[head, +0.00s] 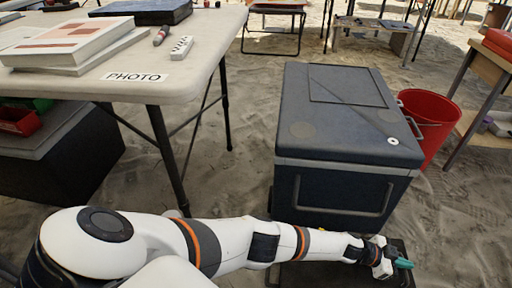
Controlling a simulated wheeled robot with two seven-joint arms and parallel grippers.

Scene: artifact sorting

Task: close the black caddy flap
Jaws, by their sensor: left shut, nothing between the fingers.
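A black, flat-topped object (335,276), possibly the caddy with its flap, shows at the bottom edge under my left forearm. The arm covers much of it and the frame cuts it off, so I cannot tell how its flap stands. My left gripper (402,264), with teal fingertips, is shut and empty over the right part of this black object. I cannot tell whether it touches it. My right gripper is not in view.
A dark blue-grey cooler (345,150) with a closed lid stands just beyond my left arm. A red bucket (430,115) stands to its right. A white table (190,75) with books and a PHOTO label is at upper left. Sand is open between table and cooler.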

